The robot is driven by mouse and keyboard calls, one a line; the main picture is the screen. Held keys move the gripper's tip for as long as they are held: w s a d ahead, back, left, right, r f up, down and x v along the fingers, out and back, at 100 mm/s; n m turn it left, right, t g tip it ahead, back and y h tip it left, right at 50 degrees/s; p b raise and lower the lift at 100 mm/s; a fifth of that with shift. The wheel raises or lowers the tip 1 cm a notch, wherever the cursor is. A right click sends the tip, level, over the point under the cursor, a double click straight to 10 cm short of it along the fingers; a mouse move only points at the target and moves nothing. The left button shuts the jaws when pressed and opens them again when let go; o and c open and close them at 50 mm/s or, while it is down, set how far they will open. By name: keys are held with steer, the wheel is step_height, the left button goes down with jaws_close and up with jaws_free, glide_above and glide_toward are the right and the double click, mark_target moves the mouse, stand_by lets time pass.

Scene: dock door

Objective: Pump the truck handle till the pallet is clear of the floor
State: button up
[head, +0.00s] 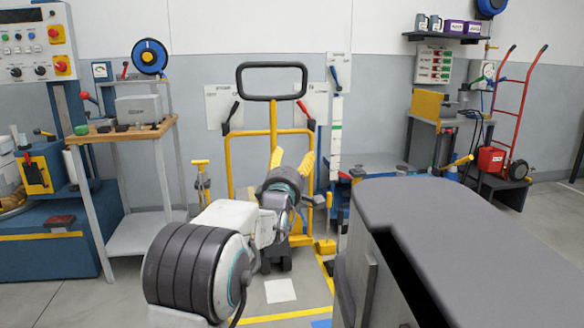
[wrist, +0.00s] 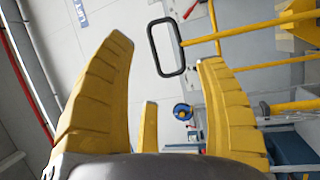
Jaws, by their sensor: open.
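The truck handle (head: 272,66) is a black rounded loop on a yellow shaft (head: 273,122), standing upright in front of a yellow frame in the head view. The handle loop also shows sideways in the wrist view (wrist: 153,45), beyond and partly between my yellow fingers. My gripper (head: 291,160) is open and empty, below the loop in the head view, with its fingers overlapping the lower shaft and frame. In the wrist view my gripper (wrist: 167,50) does not touch the loop. The pallet and its gap to the floor cannot be made out; my arm hides the truck's lower part.
A wooden-topped bench (head: 118,135) stands left of the truck. A large grey-topped block fills the front right. A red hand truck (head: 512,110) and a yellow-fronted station stand at the back right. A white measuring post (head: 336,130) stands beside the truck.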

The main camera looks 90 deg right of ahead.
steer(key=shift+v, duration=0.95)
